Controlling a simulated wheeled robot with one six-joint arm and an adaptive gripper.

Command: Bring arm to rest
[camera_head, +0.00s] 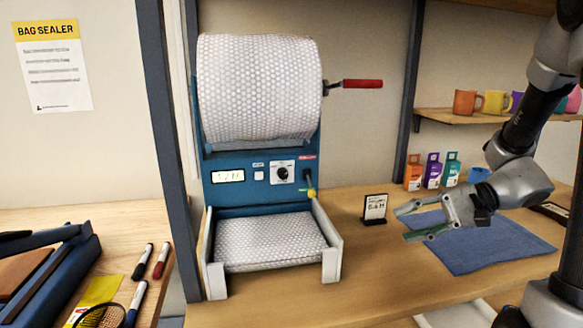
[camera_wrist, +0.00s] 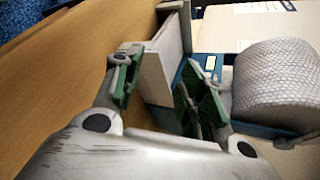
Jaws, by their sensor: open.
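My arm rises from the gripper along the right edge of the head view. No other object is named by the task.
The bubble-wrap machine (camera_head: 255,175) stands left of my gripper, with a red-handled crank (camera_head: 362,84). A small sign (camera_head: 375,209) stands between them. The blue cloth (camera_head: 490,248) lies on the bench (camera_head: 380,275). Small boxes (camera_head: 432,170) and a mug shelf (camera_head: 440,116) are behind.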

